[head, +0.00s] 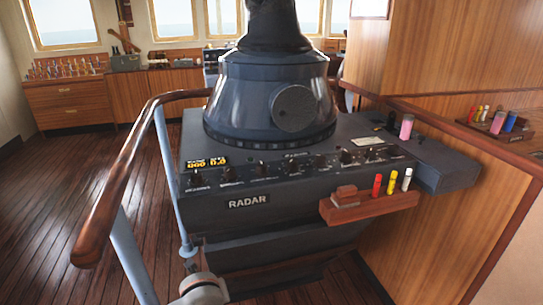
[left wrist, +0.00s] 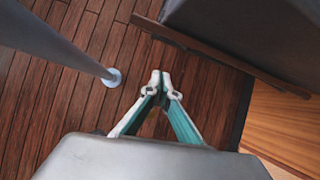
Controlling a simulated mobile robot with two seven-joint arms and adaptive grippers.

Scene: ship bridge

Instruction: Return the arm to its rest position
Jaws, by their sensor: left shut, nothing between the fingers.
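My left gripper (left wrist: 161,84) shows in the left wrist view with its fingertips together and nothing between them. It points down towards the dark wood plank floor (left wrist: 60,110), beside a grey rail post (left wrist: 60,42) on the left. In the head view a pale rounded part of my arm (head: 203,288) shows at the bottom edge, low in front of the radar console (head: 250,225). The gripper's fingers cannot be made out there. My right gripper is not in view.
A wooden handrail (head: 120,180) on pale blue posts curves along the console's left side. A small wooden rack (head: 370,206) with red, yellow and white markers juts from the console's front right. A wood-panelled wall (head: 440,240) stands at right. Open floor (head: 50,200) lies left.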

